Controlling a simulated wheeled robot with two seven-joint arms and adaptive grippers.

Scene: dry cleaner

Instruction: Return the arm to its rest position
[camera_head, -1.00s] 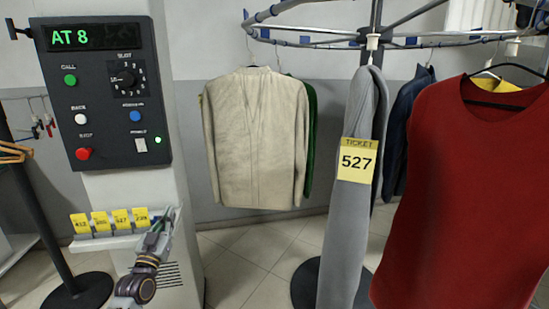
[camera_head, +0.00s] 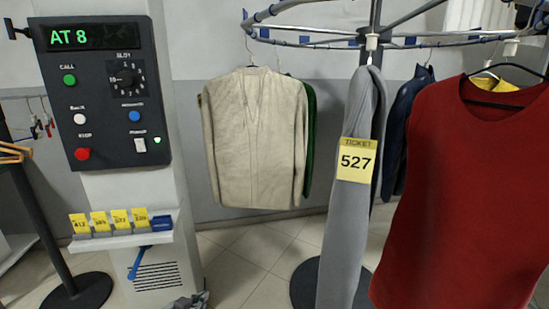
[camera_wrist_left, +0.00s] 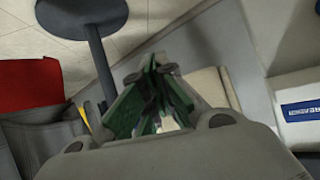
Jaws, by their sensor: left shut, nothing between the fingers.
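My left gripper (camera_head: 192,300) shows only as a small grey tip at the bottom edge of the head view, in front of the foot of the control column. The rest of the left arm is out of that view. In the left wrist view the gripper (camera_wrist_left: 156,68) has its green-padded fingers drawn together at the tips, with nothing held between them. It is clear of the ticket shelf and the garments. My right gripper is in neither view.
The control column (camera_head: 166,180) has a panel reading "AT 8" and a shelf (camera_head: 120,240) with several yellow tickets and a blue block (camera_head: 161,223). A blue hook (camera_head: 138,263) hangs below. Garments hang at right: beige jacket (camera_head: 255,140), grey item ticketed 527 (camera_head: 345,240), red top (camera_head: 460,200).

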